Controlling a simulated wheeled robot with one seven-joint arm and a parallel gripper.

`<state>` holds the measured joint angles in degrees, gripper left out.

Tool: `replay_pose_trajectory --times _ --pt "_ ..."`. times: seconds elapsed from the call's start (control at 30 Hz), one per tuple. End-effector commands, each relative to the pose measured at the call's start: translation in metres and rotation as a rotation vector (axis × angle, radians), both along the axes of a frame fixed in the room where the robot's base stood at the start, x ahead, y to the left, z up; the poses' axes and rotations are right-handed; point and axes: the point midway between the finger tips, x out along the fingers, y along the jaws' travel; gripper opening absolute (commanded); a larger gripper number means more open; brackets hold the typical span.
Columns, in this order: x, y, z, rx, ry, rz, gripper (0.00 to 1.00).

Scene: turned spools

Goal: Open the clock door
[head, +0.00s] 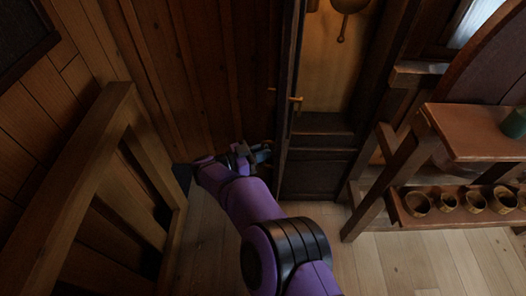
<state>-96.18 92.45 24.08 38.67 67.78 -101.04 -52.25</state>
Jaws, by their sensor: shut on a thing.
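The clock (323,123) is a tall dark wooden case with a lit tan interior at the top middle of the head view. Part of a brass pendulum (347,5) hangs inside. The clock door (287,90) shows as a narrow dark upright panel, nearly edge-on, at the left of the lit opening; it stands open. A small brass handle (296,99) sticks out from it. My gripper (264,154) is at the lower left edge of the door, shut on what looks like the door; the exact contact is too small and dark to tell.
A wooden railing (70,190) stands at the left, close to my arm. At the right, a wooden bench (480,125) has a lower shelf with several round cups (447,201) and a green object (514,123) on top. Bare plank floor (400,262) lies in front.

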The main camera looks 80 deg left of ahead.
Motion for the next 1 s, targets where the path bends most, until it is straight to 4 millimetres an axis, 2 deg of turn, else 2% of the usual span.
replay_pose_trajectory --times 0.03,0.07,0.13,0.17,0.53,0.67,0.77,1.0 --pt "0.004 0.002 0.003 0.004 -0.002 -0.001 0.00" --pt "0.004 0.002 0.003 0.004 -0.002 -0.001 0.17" --pt "0.004 0.002 0.003 0.003 -0.003 -0.002 0.33" --pt "0.004 0.002 0.002 0.002 -0.002 -0.001 0.37" --pt "0.002 0.001 0.006 0.002 -0.001 0.000 0.37" --pt "0.003 0.002 0.021 0.003 0.000 -0.001 0.37" --pt "0.004 0.002 0.040 0.005 -0.001 -0.001 0.37" --pt "-0.005 -0.024 0.044 0.006 -0.006 0.000 0.37"
